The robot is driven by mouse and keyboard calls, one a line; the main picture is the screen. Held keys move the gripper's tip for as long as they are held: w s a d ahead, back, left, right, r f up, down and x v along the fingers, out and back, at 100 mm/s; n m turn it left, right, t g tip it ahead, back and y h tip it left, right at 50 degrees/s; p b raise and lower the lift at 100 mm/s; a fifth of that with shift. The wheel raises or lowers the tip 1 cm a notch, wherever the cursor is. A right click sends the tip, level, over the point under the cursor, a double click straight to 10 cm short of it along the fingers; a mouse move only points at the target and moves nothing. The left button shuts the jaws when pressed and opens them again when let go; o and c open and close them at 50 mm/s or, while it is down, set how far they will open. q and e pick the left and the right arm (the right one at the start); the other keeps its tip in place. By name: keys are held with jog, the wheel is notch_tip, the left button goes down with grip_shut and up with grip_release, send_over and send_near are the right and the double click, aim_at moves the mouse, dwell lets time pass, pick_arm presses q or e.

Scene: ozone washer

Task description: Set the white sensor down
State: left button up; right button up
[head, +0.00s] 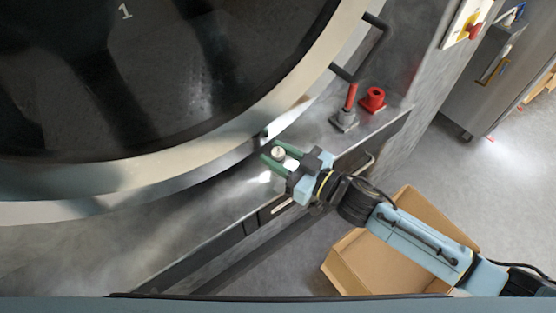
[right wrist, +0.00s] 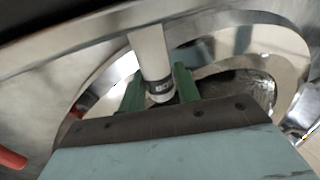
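The white sensor (right wrist: 150,55) is a pale cylinder with a dark band near its lower end in the right wrist view. It sits between the two green fingers of my right gripper (right wrist: 160,92), which appear closed on its sides. In the head view, the right gripper (head: 279,156) is over the metal ledge (head: 225,195) below the big round door, with the top of the white sensor (head: 278,152) showing between its fingers. Whether the sensor's lower end touches the ledge is hidden. My left gripper is out of view.
The large round washer door (head: 255,122) fills the upper left. A red cylinder (head: 351,97) on a grey base and a red ring-shaped part (head: 373,99) stand further right on the ledge. An open cardboard box (head: 348,262) is on the floor below my right arm.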

aim_at(279, 152)
grip_shut()
notch_tip(279, 152, up, 9)
jog(key=p, duration=0.2)
jog(key=shift+r+p, duration=0.15)
jog(key=shift+p, duration=0.15)
jog(key=shift+r, duration=0.65)
jog(key=w+d+r+m+t+h, duration=0.2)
jog(key=d+r+m+t+h, duration=0.25)
jog(key=d+m+h, duration=0.2)
jog(key=s+d+f+m+t+h, duration=0.1)
jog(key=d+f+m+h, duration=0.1)
jog(key=d+h, duration=0.2)
jog(key=s+d+f+m+t+h, duration=0.1)
jog(key=d+h, duration=0.3)
jog(key=d, duration=0.6)
jog(key=shift+f+m+t, duration=0.4)
jog(key=shift+m+t, duration=0.05)
jog(key=shift+m, duration=0.2)
